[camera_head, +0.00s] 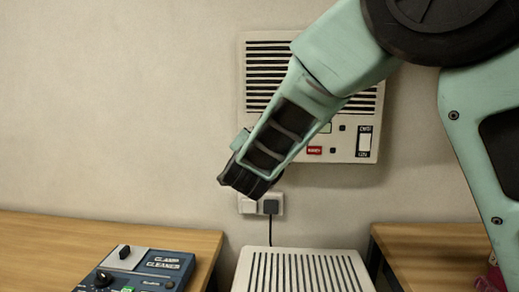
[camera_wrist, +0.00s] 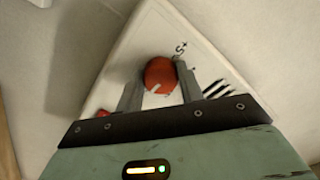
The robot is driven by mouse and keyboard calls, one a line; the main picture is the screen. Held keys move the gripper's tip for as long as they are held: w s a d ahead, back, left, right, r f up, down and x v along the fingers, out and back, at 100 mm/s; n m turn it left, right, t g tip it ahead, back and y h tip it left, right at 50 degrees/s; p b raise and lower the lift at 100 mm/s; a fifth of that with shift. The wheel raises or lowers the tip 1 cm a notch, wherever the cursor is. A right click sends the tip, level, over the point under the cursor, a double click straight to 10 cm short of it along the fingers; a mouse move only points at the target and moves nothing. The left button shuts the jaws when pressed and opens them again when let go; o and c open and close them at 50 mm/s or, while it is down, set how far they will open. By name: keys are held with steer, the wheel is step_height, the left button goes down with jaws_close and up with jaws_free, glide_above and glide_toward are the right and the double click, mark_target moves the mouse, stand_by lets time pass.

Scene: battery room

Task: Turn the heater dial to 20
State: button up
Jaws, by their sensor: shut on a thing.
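The heater dial (camera_wrist: 161,72) is a round orange-red knob near a corner of a white panel (camera_wrist: 130,65) in the wrist view. It sits between the two grey fingers of my gripper (camera_wrist: 159,79), which are shut on it. A pale mark shows on the dial's lower edge. Some dark lettering is beside it, but I cannot read a 20. In the head view my gripper (camera_head: 250,183) covers the lower left corner of the slatted wall unit (camera_head: 372,100), so the dial is hidden there.
A red label (camera_head: 314,150) and a switch (camera_head: 364,141) are on the wall unit's lower part. A socket with a black plug (camera_head: 270,207) is just below my gripper. A slatted white box (camera_head: 305,252) stands beneath, and a blue device (camera_head: 150,267) lies on the left wooden table (camera_head: 190,240).

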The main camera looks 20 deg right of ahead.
stand_by(0.4)
steer(key=o, duration=1)
steer(key=shift+s+a, duration=0.1)
steer(key=b+v, duration=0.1)
steer(key=v, duration=1.6)
steer(key=shift+s, duration=0.1)
